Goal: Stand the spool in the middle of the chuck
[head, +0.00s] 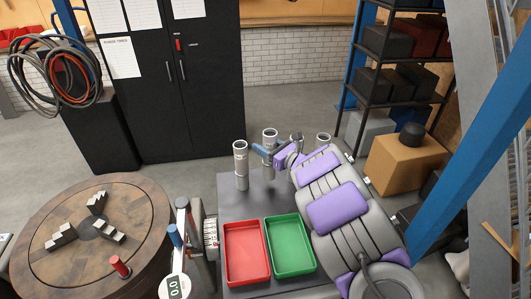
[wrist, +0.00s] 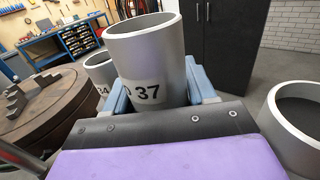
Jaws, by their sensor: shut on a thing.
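The chuck (head: 60,262) is a round, brown, wood-patterned disc at the left of the head view. Three stepped metal jaws stand around its dark middle (head: 93,228). Part of it shows at the left of the wrist view (wrist: 55,110). My gripper (head: 266,152) is at the back of the grey table, with blue fingers on both sides of a grey hollow spool (wrist: 148,60) marked 37. That spool is upright and also shows in the head view (head: 270,134). Its lower end is hidden in the wrist view; I cannot tell whether it touches the table.
Other upright grey spools stand at left (head: 240,167) and right (head: 323,138) of my gripper. A red tray (head: 246,280) and a green tray (head: 291,272) lie on the grey table (head: 232,205). A gauge and upright tools (head: 178,235) stand between the chuck and table.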

